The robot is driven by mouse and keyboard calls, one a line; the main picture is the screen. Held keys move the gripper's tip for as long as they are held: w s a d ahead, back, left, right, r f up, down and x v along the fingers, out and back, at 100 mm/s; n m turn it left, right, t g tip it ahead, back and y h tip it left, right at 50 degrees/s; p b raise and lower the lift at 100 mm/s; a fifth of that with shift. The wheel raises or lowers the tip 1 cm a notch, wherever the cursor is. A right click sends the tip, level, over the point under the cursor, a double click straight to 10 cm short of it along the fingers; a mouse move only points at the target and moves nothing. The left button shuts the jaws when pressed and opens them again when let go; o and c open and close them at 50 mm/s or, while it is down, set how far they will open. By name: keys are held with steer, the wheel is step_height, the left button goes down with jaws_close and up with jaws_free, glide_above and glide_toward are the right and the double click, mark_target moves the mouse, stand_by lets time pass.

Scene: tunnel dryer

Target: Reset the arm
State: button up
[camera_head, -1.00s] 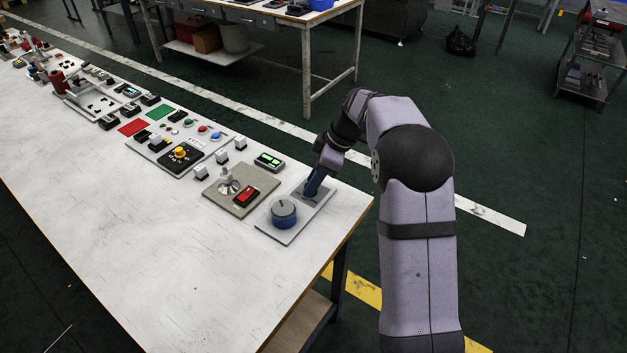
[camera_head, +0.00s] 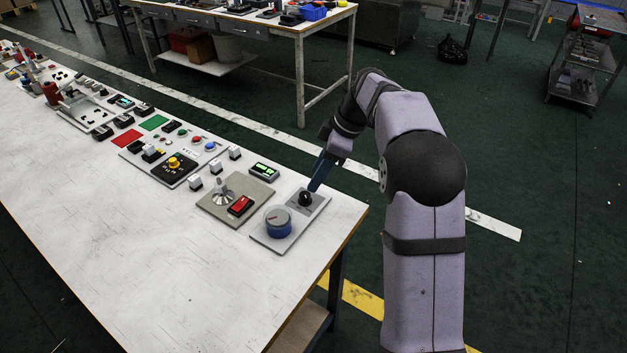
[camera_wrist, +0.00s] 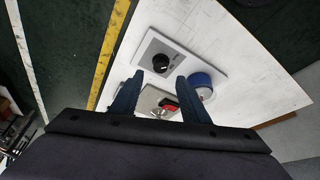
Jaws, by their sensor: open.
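My gripper (camera_head: 318,180) is open and empty above the right end of the white workbench. In the wrist view its two blue fingers (camera_wrist: 156,90) stand apart with nothing between them but the panels beyond. A black knob (camera_head: 305,198) stands on a grey plate (camera_head: 290,236) just below the fingertips in the head view. In the wrist view the black knob (camera_wrist: 160,63) shows clear of the fingers. A blue round dial (camera_head: 278,222) sits on the same plate, in front of the black knob.
A panel with a lever and a red rocker switch (camera_head: 240,205) lies to the left, then a green display (camera_head: 264,170) and several small switches. The white bench (camera_head: 160,260) is bare towards the front. A second bench (camera_head: 297,70) stands behind.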

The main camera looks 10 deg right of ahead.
steer(key=shift+d+r, duration=0.1)
steer(key=shift+r, duration=0.15)
steer(key=shift+s, duration=0.1)
steer(key=s+f+m, duration=0.1)
steer(key=s+m, duration=0.1)
steer(key=s, duration=0.2)
steer(key=s+f+m+h, duration=0.1)
steer(key=s+f+m, duration=0.1)
steer(key=s, duration=0.3)
steer(key=s+f+m+g+h, duration=0.1)
steer(key=s+f+m, duration=0.1)
steer(key=s+m, duration=0.1)
steer(key=shift+s+a, duration=0.3)
steer(key=shift+s, duration=0.5)
steer(key=s+d+f+m+h, duration=0.1)
steer(key=s+f+m, duration=0.2)
steer(key=s, duration=0.5)
steer(key=s+f+m+h, duration=0.1)
steer(key=s+f+m, duration=0.25)
steer(key=s, duration=0.45)
step_height(320, 180, up, 15)
steer(key=p, duration=1.4)
steer(key=shift+g+p, duration=0.3)
steer(key=shift+g, duration=0.1)
